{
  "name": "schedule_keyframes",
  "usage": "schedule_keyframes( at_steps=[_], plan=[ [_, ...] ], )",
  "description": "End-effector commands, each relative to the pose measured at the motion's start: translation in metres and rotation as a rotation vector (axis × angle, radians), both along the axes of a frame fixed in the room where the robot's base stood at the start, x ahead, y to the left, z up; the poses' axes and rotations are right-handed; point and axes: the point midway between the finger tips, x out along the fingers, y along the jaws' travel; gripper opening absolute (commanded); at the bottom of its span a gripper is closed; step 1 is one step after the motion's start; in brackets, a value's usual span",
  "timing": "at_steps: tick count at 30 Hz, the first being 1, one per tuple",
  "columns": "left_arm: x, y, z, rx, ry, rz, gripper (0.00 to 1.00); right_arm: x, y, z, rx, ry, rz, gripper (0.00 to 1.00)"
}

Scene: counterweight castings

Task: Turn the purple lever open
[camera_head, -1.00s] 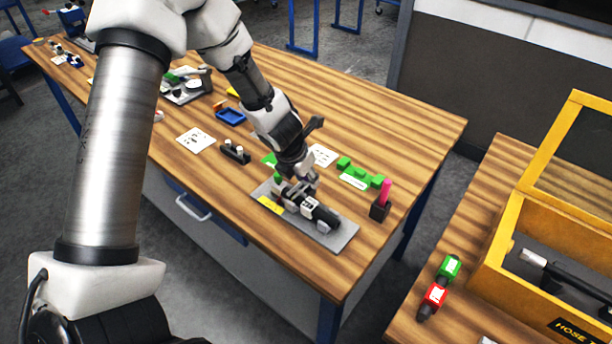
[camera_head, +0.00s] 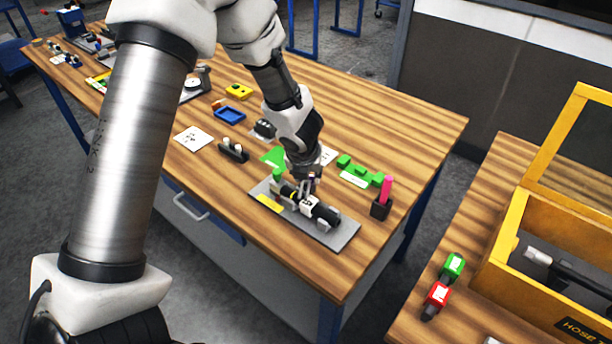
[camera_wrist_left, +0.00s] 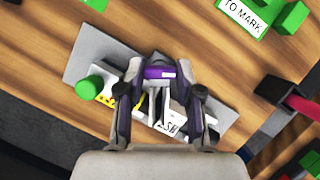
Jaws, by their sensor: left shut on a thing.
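The purple lever (camera_wrist_left: 160,72) lies across between my left gripper's fingers in the left wrist view, with a small white mark on it. It belongs to a dark and white valve-like assembly (camera_head: 323,212) on a grey plate (camera_head: 335,238). In the head view my left gripper (camera_head: 305,190) points down at the middle of this assembly and mostly hides the lever. In the wrist view the left gripper (camera_wrist_left: 160,84) is shut on the lever, one finger at each end. A green knob (camera_wrist_left: 89,89) stands at the left of the assembly. My right gripper is not in view.
Green blocks (camera_head: 360,173) and a black holder (camera_head: 380,209) with a pink handle stand right of the plate. A blue tray (camera_head: 229,115) and a dark fixture (camera_head: 233,152) lie farther left. A yellow case (camera_head: 500,250) stands on the right bench. The table's far right is clear.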

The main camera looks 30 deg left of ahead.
Motion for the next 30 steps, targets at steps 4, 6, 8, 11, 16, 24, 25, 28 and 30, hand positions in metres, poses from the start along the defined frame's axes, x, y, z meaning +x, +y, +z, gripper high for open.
schedule_keyframes(
  at_steps=[4,6,8,11,16,24,25,28,30],
  plan=[
    [0.001,-0.001,0.001,0.003,0.000,0.137,0.01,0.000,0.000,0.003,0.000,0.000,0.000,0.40],
    [0.001,-0.001,0.001,0.001,0.000,0.203,0.01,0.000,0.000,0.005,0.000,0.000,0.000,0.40],
    [0.001,-0.001,0.002,0.002,0.000,0.261,0.01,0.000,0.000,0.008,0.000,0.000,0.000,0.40],
    [0.001,-0.001,0.002,0.001,0.001,0.356,0.01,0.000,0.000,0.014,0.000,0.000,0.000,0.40],
    [0.002,-0.002,0.004,0.000,0.000,0.517,0.01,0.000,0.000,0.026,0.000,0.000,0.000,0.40],
    [0.003,-0.002,0.004,-0.001,-0.001,0.767,0.00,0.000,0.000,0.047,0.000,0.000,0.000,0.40],
    [0.003,-0.002,0.004,-0.001,0.000,0.792,0.00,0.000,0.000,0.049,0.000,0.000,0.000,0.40],
    [0.003,-0.002,0.003,-0.002,-0.002,0.868,0.00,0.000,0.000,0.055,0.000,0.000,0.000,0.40],
    [0.003,-0.002,0.003,-0.001,0.000,0.914,0.00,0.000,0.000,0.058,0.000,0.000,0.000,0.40]
  ],
)
